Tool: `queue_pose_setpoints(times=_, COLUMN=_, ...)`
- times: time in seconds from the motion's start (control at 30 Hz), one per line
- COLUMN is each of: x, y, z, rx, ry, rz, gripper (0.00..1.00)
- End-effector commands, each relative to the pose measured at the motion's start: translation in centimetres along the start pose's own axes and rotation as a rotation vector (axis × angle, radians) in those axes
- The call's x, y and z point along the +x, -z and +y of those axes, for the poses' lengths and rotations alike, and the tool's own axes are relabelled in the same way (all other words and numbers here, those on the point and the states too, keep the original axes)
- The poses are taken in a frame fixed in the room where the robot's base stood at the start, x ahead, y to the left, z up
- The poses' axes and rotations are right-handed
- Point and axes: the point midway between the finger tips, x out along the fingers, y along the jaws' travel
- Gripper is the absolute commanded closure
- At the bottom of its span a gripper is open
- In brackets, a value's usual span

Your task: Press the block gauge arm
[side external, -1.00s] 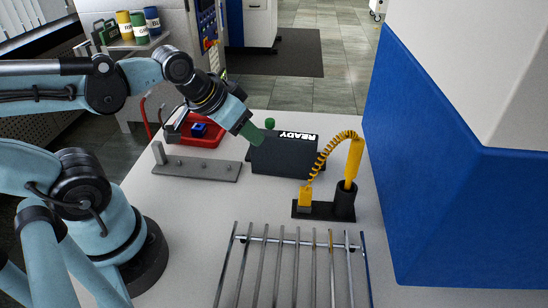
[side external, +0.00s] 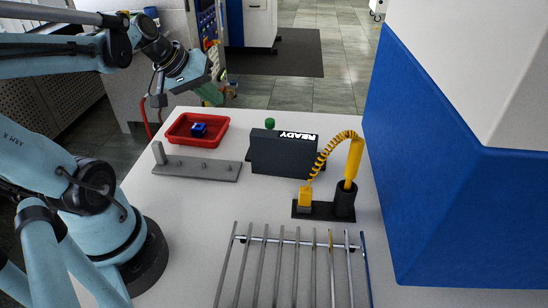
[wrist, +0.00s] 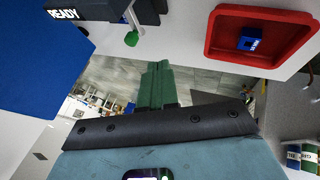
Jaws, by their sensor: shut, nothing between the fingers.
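The black gauge box marked READY (side external: 284,154) stands upright at the back middle of the table. A green knob (side external: 270,123) shows behind its top edge. In the wrist view the knob (wrist: 131,39) sits on a thin silver arm (wrist: 134,18) that sticks out from the dark box (wrist: 95,10). My gripper (side external: 214,97) has green fingers, is shut and empty, and is past the table's back edge, left of the box and apart from the knob. In the wrist view the shut fingers (wrist: 156,75) point toward the table edge, below and right of the knob.
A red tray (side external: 177,140) with a blue block (side external: 199,130) lies left of the box. A grey bar with pegs (side external: 197,171) lies before it. A yellow tool with coiled cord (side external: 353,160) stands right. A metal rack (side external: 283,268) is in front. A blue-white machine (side external: 455,180) bounds the right.

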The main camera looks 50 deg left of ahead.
Motion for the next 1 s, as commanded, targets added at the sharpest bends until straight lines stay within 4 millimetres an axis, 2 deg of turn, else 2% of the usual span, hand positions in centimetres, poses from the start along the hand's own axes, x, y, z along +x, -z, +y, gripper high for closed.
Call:
queue_pose_setpoints(times=0.37, x=0.6, y=0.0, z=0.0, rx=0.004, ry=0.000, rz=0.000, gripper=1.00)
queue_pose_setpoints(times=1.0, x=7.1, y=0.0, z=0.1, rx=0.005, ry=0.001, rz=0.000, gripper=1.00)
